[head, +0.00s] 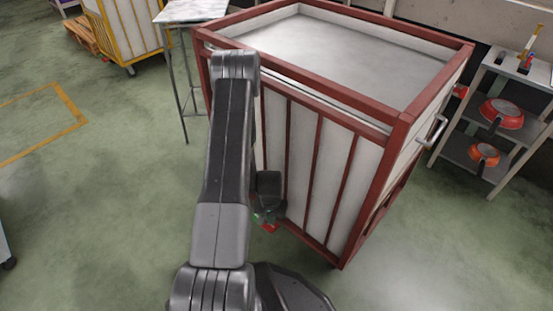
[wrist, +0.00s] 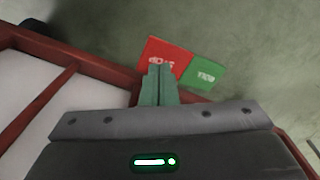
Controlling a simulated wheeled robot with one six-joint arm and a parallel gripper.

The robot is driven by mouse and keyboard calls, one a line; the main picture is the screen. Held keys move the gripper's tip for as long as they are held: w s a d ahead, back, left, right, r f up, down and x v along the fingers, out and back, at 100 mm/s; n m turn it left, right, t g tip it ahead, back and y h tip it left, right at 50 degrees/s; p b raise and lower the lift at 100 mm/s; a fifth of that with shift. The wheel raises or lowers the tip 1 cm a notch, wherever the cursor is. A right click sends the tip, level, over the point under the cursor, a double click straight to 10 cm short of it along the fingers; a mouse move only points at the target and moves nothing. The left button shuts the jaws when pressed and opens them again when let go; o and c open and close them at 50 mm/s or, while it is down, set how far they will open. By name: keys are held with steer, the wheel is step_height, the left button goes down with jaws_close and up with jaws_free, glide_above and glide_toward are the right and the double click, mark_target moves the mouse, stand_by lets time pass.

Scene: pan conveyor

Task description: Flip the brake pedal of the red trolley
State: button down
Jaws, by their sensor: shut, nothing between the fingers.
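The red trolley (head: 390,130) is a tall box with red frame bars and white panels, standing in front of me. Its brake pedal (wrist: 164,58) shows in the wrist view as a red plate beside a green plate (wrist: 205,73), both with lettering, low at the trolley's frame. A bit of the red plate also shows in the head view (head: 270,227). My gripper (wrist: 158,72) is shut and empty, its greenish fingertips over the near edge of the red plate. I cannot tell whether they touch it. In the head view my arm hides most of the pedal.
A small table (head: 192,12) stands behind the trolley at the left, and a yellow-framed cart (head: 128,30) farther back. A shelf (head: 465,157) with red pans (head: 501,113) stands at the right. The green floor (head: 100,200) is clear at the left.

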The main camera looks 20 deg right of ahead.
steer(key=shift+f+b, duration=1.15)
steer(key=shift+f, duration=0.35)
stand_by(1.1)
steer(key=shift+r+p, duration=2.05)
steer(key=shift+r, duration=1.5)
steer(key=shift+f, duration=0.1)
steer(key=shift+f+b, duration=2.1)
steer(key=shift+f, duration=1.45)
steer(key=shift+r, duration=0.2)
